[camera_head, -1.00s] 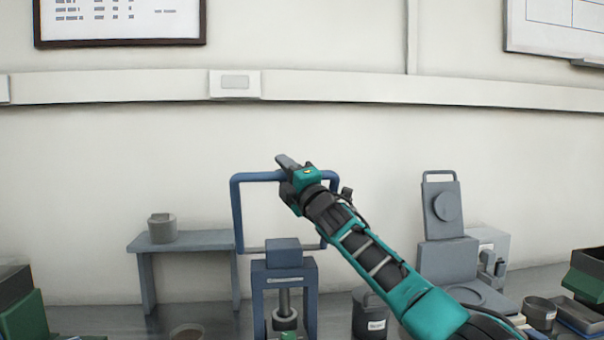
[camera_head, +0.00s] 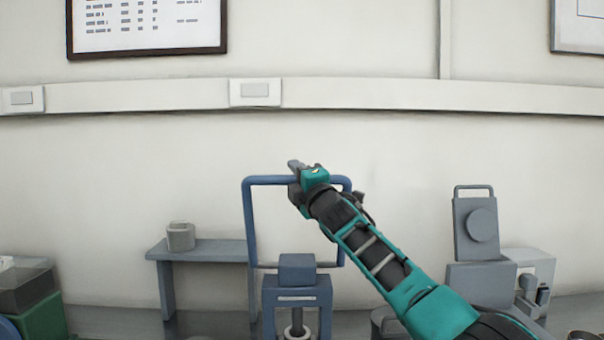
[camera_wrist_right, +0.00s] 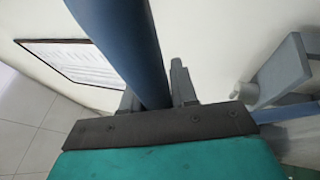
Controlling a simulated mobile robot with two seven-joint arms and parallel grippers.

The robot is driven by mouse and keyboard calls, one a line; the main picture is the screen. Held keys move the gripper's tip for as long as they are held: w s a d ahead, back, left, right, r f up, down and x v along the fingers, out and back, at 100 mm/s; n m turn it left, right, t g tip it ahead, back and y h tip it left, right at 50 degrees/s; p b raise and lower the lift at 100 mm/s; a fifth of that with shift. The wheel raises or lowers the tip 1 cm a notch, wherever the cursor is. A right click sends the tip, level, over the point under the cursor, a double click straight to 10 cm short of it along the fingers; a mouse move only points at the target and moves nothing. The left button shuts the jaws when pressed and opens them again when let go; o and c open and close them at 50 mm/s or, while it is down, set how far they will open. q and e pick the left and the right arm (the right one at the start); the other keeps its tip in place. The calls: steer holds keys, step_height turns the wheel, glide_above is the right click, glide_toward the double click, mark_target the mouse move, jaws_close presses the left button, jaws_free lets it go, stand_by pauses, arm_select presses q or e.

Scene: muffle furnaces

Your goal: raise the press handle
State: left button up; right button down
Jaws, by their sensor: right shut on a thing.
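The blue press handle (camera_head: 248,222) is a tall rectangular loop that stands upright above the blue press (camera_head: 297,290) in the head view. In the right wrist view the blue bar (camera_wrist_right: 125,40) runs between the two fingers of my right gripper (camera_wrist_right: 155,88). The fingers hide part of the bar. The lower part of the press is cut off by the bottom of the head view. My left gripper is not in view.
A grey stand (camera_head: 200,252) with a small grey pot (camera_head: 181,236) is left of the press. A grey device with a raised plate (camera_head: 476,228) stands to the right. Green and dark boxes (camera_head: 40,315) are at far left.

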steer(key=shift+w+d+f+h, duration=0.1)
steer(key=shift+w+f+h, duration=0.2)
steer(key=shift+f, duration=0.55)
steer(key=c, duration=1)
jaws_free()
steer(key=shift+w+f, duration=0.1)
steer(key=shift+w, duration=0.05)
steer(key=v, duration=0.2)
steer(key=shift+s+d, duration=0.15)
steer(key=shift+s, duration=0.15)
steer(key=shift+r+b+v, duration=0.15)
steer(key=shift+b+v, duration=0.05)
steer(key=shift+v, duration=2.35)
steer(key=shift+r+b+v, duration=0.15)
steer(key=shift+v, duration=2.35)
steer(key=shift+s, duration=0.1)
